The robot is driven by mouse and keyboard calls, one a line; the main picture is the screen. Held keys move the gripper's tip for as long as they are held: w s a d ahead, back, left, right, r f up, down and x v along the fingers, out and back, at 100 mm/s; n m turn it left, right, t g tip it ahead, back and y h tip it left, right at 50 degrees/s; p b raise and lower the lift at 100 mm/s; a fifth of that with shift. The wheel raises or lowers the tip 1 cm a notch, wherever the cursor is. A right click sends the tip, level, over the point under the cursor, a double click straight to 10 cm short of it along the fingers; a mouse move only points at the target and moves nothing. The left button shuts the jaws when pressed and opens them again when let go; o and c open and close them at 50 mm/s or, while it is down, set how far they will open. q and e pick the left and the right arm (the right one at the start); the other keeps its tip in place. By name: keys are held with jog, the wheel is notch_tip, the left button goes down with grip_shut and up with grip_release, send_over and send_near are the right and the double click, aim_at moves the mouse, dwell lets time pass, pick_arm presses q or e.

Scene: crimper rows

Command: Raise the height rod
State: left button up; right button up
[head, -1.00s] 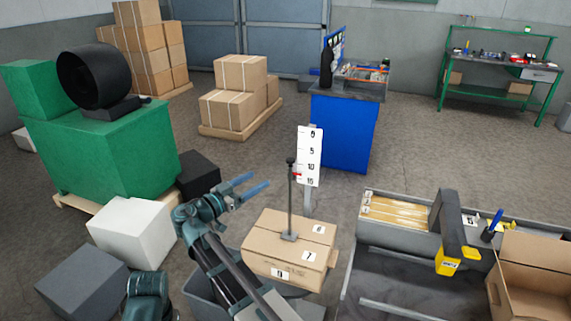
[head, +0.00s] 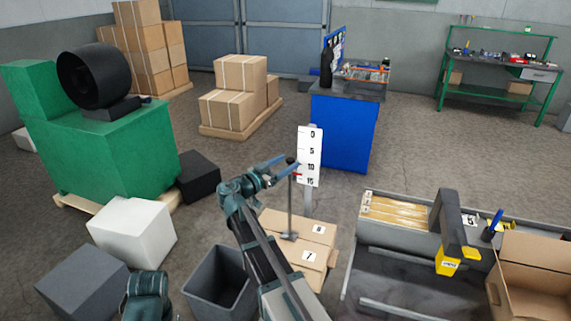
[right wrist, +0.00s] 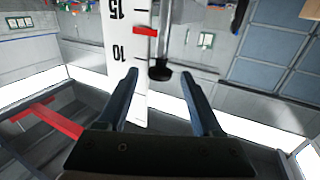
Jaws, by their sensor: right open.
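The height rod (head: 291,208) is a thin dark upright rod with a black knob on top, standing on the brown box. A white scale board (head: 311,150) marked 0, 5, 10, 15 stands behind it, with a red mark near the rod. My right gripper (head: 290,163) is open at the top of the rod. In the right wrist view the picture is upside down; the black knob (right wrist: 160,73) shows between the two open fingertips (right wrist: 159,76), apart from both. Whether it lies at their exact depth I cannot tell.
The brown box (head: 315,243) with number labels is partly hidden by my right arm. A grey bin (head: 192,292) stands left of it. The grey bench (head: 390,272) with a yellow-tagged device (head: 448,235) is at right. A blue cabinet (head: 340,130) stands behind the scale.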

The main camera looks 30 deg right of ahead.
jog(key=shift+d, duration=0.2)
grip_shut()
dwell(0.3)
dwell(1.1)
